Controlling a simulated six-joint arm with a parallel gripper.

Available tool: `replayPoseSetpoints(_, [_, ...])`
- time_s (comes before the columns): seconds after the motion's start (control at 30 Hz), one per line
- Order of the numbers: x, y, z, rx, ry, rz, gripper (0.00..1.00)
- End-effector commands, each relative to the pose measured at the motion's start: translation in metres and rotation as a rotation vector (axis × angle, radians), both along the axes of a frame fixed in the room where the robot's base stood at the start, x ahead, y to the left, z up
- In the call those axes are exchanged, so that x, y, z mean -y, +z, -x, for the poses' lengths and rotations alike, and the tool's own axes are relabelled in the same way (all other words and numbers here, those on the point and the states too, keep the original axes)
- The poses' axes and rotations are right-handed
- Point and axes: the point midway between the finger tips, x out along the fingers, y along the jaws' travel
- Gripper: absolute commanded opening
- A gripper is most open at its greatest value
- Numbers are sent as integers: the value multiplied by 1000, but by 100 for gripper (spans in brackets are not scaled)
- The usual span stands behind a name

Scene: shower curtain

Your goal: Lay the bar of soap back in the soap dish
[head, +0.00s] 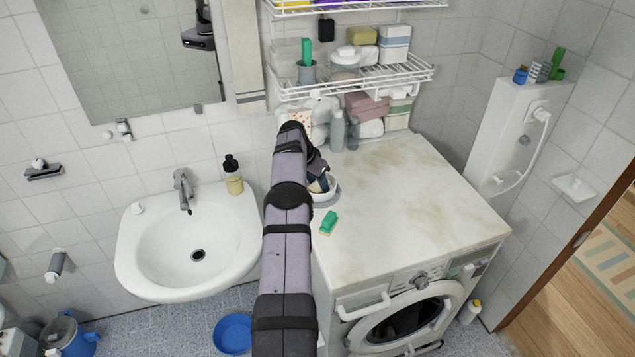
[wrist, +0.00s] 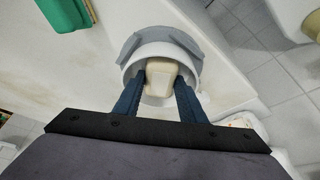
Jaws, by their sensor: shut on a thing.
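My gripper (head: 323,181) is over the back left part of the washing machine top, partly hidden by my own arm. In the wrist view my gripper (wrist: 160,80) has its blue fingers on both sides of a cream bar of soap (wrist: 161,68) and is shut on it. The soap lies within the outline of a round white dish (wrist: 134,61), apparently the soap dish, with a grey part at its far rim. I cannot tell whether the soap touches the bottom. In the head view the dish (head: 329,197) shows beside the gripper; the soap is hidden there.
A green brush or sponge (head: 328,223) lies in front of the dish on the washing machine top (head: 410,195). Bottles (head: 338,130) and folded towels (head: 367,105) stand behind. The sink (head: 190,245) is to the left. The right of the top is clear.

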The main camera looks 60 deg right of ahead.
Motion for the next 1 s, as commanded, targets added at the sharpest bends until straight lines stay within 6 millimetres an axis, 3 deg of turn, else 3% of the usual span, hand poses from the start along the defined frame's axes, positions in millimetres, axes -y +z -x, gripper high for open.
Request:
replayPoseSetpoints(0.03, [0, -3, 0, 0, 0, 0, 10])
replayPoseSetpoints(0.07, [0, -1, 0, 0, 0, 0, 44])
replayPoseSetpoints(0.6, [-1, 6, -1, 1, 0, 0, 45])
replayPoseSetpoints(1.0, [-19, 49, -6, 2, 1, 4, 45])
